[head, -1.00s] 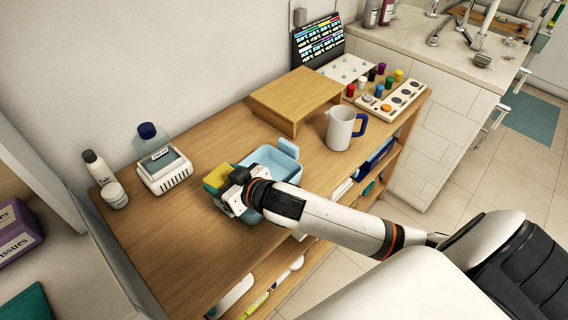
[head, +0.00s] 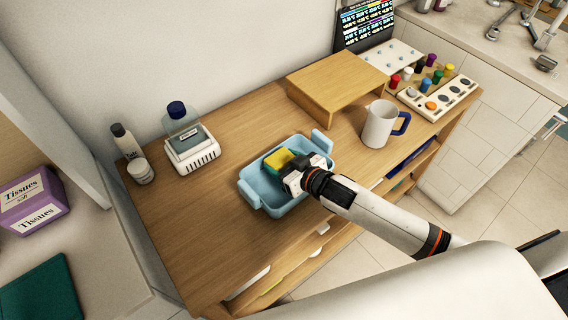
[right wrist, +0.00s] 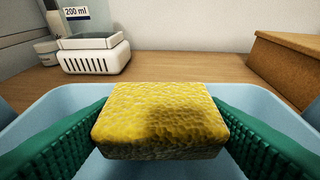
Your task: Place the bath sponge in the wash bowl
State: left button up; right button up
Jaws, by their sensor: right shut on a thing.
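The bowl's rim (right wrist: 50,98) also shows around the sponge in the wrist view. I cannot tell whether the sponge touches the bowl's floor. My left gripper is not in view.
A white mug with a blue handle (head: 379,125) and a wooden riser (head: 333,88) stand right of the bowl. A white device (head: 192,153), a bottle (head: 178,110) and a small jar (head: 140,171) stand at the left.

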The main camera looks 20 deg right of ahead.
jog(key=shift+f, duration=0.4)
jog(key=shift+f, duration=0.15)
jog(key=shift+f, duration=0.35)
jog(key=shift+f, duration=0.1)
jog(key=o, duration=1)
jog(key=shift+s+f, duration=0.1)
jog(key=shift+c, duration=0.2)
